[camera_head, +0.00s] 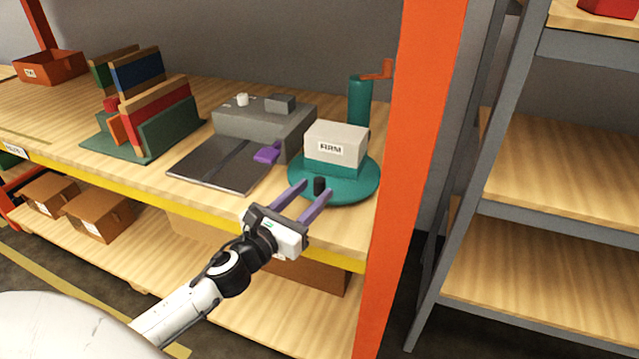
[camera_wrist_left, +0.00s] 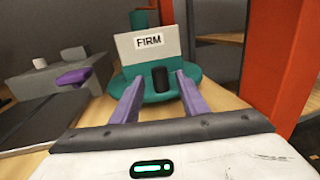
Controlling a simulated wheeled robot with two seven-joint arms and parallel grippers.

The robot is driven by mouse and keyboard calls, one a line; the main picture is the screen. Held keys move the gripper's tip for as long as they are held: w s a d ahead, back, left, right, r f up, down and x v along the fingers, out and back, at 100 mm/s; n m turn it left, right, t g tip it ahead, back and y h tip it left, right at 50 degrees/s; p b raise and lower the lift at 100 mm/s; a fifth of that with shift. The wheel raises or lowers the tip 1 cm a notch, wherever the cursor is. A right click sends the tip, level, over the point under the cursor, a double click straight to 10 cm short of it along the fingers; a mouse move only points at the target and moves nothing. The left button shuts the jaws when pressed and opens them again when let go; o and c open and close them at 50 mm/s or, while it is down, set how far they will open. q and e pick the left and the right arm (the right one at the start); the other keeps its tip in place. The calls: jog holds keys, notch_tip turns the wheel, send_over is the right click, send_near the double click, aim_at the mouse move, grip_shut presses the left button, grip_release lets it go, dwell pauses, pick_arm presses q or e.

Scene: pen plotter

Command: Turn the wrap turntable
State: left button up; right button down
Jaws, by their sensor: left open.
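The wrap turntable is a round teal disc (camera_head: 359,186) on the wooden shelf, near the orange upright. A pale box labelled FIRM (camera_head: 337,142) sits on it, and a short black knob (camera_head: 319,186) stands upright near its front edge. In the left wrist view the turntable (camera_wrist_left: 188,88), the box (camera_wrist_left: 150,45) and the knob (camera_wrist_left: 160,78) are straight ahead. My left gripper (camera_head: 309,188) is open, its two purple fingers at the front of the turntable, one on each side of the knob. I cannot tell whether either finger touches it. My right gripper is not in view.
The orange upright (camera_head: 412,150) stands close right of the turntable. A teal post with an orange crank (camera_head: 360,100) is behind it. A grey machine with a dark plate (camera_head: 215,162) and purple handle (camera_head: 267,154) lies left. Colourful upright boards (camera_head: 150,105) stand farther left.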

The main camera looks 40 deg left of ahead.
aim_at(316, 189)
pick_arm(q)
jog(key=shift+w, duration=1.85)
grip_shut()
